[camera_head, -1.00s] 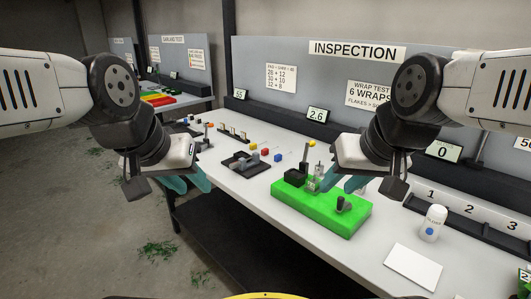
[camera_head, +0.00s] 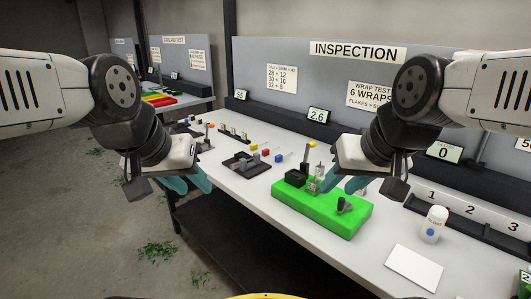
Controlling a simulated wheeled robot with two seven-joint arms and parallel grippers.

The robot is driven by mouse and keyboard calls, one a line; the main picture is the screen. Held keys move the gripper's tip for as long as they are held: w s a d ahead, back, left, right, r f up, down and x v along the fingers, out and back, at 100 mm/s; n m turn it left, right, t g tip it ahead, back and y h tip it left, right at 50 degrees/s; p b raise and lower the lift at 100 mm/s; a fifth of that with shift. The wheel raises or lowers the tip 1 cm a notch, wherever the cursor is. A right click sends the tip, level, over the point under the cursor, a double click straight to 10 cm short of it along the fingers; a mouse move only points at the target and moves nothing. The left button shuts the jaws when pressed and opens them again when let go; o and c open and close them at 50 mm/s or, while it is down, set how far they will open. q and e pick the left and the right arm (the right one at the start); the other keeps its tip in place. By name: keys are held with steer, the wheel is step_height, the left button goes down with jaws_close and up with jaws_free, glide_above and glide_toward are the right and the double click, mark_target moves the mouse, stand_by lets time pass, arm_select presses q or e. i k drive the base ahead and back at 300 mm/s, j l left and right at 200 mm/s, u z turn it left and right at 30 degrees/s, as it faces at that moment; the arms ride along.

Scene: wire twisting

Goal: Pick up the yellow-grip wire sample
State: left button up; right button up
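A small yellow block (camera_head: 254,147), which looks like the yellow grip of a wire sample, lies on the white table just behind a dark tray. A red block (camera_head: 265,152) and a blue block (camera_head: 278,157) lie in a row with it; their wires are too small to make out. My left gripper (camera_head: 193,188) is open and empty, left of these blocks near the table's front edge. My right gripper (camera_head: 338,189) is open, right of them, in front of part of the green fixture. No gripper touches the yellow block.
The green fixture (camera_head: 318,213) carries dark and metal parts and a yellow-topped post. The dark tray (camera_head: 237,163) lies left of it. A small rack (camera_head: 232,135) stands behind. A white bottle (camera_head: 433,224) and a white card (camera_head: 413,268) are at right.

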mark_target(253, 147)
steer(key=i+j, duration=0.35)
steer(key=i+j+z, duration=0.1)
steer(key=i+j, duration=0.25)
steer(key=j, duration=0.15)
steer(key=i+j, duration=0.35)
steer(key=i+j+z, duration=0.1)
steer(key=i+j, duration=0.25)
steer(key=j, duration=0.2)
steer(key=i+j, duration=0.3)
steer(key=j, duration=0.15)
steer(key=i+z, duration=0.05)
